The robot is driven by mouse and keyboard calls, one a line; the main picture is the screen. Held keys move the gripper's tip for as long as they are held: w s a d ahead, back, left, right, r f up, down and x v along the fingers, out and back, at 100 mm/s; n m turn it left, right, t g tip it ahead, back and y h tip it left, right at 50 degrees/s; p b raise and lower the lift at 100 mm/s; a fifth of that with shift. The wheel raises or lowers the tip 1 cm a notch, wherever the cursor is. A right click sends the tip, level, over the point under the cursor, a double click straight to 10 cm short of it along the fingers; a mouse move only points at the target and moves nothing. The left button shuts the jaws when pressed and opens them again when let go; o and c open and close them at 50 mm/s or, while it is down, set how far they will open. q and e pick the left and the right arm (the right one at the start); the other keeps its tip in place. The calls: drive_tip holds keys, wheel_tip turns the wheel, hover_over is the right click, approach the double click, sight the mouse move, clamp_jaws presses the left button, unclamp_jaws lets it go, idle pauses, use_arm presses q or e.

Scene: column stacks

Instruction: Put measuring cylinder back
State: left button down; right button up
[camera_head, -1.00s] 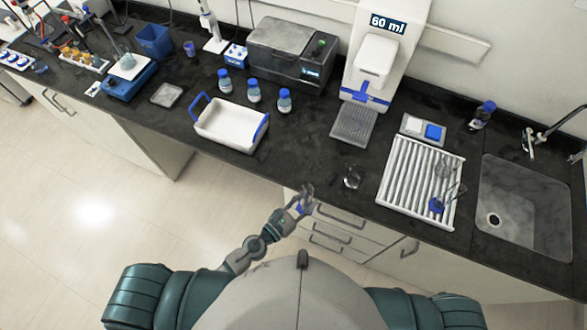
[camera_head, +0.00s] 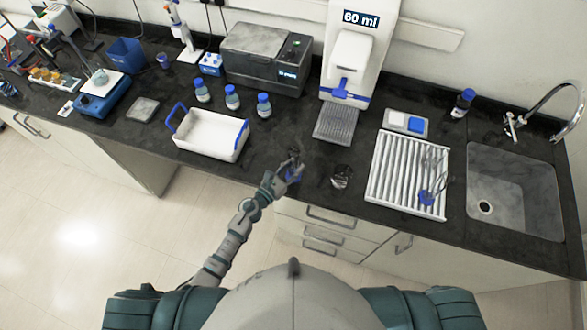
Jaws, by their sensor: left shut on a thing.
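My left gripper (camera_head: 292,168) is over the front edge of the counter, left of the glass beaker. It is shut on a small, partly hidden thing with a blue part (camera_head: 293,177), which looks like a measuring cylinder with a blue base. A clear piece of glassware with a blue base (camera_head: 427,197), also like a measuring cylinder, is on the white ribbed drying rack (camera_head: 388,165) at the right. My right gripper is not in view.
A glass beaker (camera_head: 342,176) stands between my left gripper and the rack. A white tray with blue handles (camera_head: 208,135) and several blue-capped bottles are to the left. A dispenser marked 60 ml (camera_head: 350,60) stands behind. The sink (camera_head: 515,190) is at the far right.

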use_arm(q)
drive_tip(key=shift+d, duration=0.1)
drive_tip(key=c, duration=0.8)
unclamp_jaws()
drive_tip(key=shift+f, duration=0.1)
drive_tip(key=shift+s+a, duration=0.25)
drive_tip(key=shift+s, duration=0.05)
drive_tip(key=b+v, duration=0.2)
drive_tip(key=v, duration=0.9)
drive_tip(key=shift+s+a, duration=0.1)
drive_tip(key=shift+a, duration=0.05)
